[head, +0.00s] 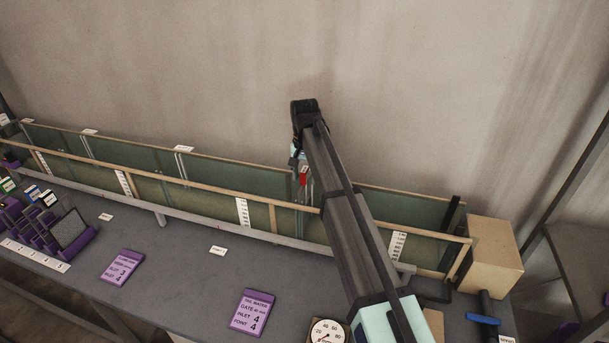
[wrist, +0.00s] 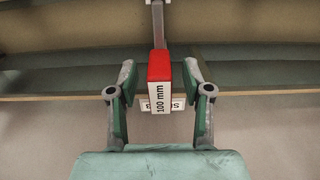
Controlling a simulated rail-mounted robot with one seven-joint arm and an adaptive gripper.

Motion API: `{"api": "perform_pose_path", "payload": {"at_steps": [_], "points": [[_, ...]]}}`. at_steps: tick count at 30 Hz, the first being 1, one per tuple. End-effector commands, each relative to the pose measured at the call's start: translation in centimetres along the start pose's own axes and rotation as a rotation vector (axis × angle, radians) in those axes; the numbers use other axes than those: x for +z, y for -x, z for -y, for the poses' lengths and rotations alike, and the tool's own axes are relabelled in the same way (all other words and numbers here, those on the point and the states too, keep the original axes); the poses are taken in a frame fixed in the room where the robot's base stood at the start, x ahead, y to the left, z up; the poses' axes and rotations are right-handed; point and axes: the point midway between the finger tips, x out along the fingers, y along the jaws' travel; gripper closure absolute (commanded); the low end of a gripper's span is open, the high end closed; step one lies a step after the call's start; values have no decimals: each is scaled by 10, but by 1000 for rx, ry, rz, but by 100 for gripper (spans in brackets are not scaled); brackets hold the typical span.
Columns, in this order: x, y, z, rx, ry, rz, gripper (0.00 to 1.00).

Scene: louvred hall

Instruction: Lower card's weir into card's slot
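The weir's red handle block (wrist: 160,65) carries a "100 mm" label, and a grey stem (wrist: 158,25) runs from it toward the channel. The red block also shows small in the head view (head: 304,177), at the channel's back wall. My gripper (wrist: 160,80) is over it with a finger on either side; gaps show between fingers and block. The weir's lower part is hidden, and I cannot tell how deep it sits. One purple card (head: 121,267) shows slot and point lines, apparently 3 and 3; its top lines are too small to read.
The long glass channel (head: 255,234) has wooden rails and white scale strips (head: 242,212). White tags (head: 184,149) mark the back rail. A second purple card (head: 252,311), a dial gauge (head: 328,333) and a purple rack (head: 40,225) stand in front. A wooden block (head: 493,257) closes the right end.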

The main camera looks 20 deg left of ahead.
Motion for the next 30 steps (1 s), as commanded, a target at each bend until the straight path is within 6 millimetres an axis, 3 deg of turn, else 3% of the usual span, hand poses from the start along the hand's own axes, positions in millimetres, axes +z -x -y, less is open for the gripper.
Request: {"api": "perform_pose_path", "payload": {"at_steps": [8, 24, 30], "points": [[0, 10, 0, 0, 0, 0, 50], [0, 67, 0, -1, 0, -1, 50], [0, 71, 0, 0, 0, 0, 50]]}}
